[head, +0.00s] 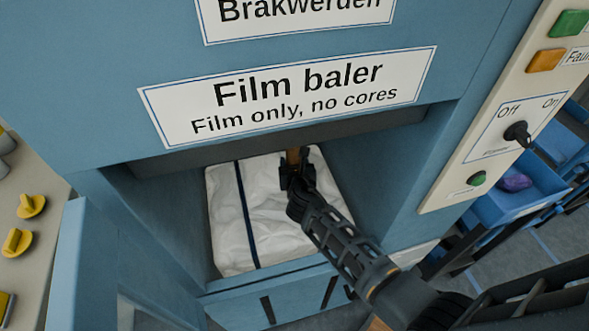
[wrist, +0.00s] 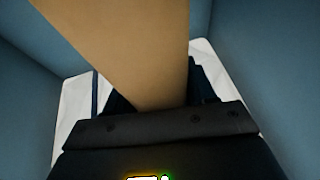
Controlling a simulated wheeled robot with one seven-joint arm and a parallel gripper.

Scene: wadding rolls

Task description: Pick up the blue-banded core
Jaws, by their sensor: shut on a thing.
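A tan cardboard core (head: 293,157) is between the fingers of my gripper (head: 297,177), inside the open chamber of the film baler. In the wrist view the core (wrist: 125,45) is large and runs from the top edge down between the dark fingers. My gripper is shut on it. No blue band shows on the visible part of the core. The core's far end is out of the wrist view, and in the head view most of the core is hidden behind my gripper and under the chamber's upper edge.
White film (head: 225,225) with a dark blue strap fills the chamber floor under my gripper. Blue chamber walls (head: 380,170) stand close on both sides. A control panel (head: 495,120) is at the right, and blue bins (head: 515,195) stand beyond it. An open door (head: 85,270) is at lower left.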

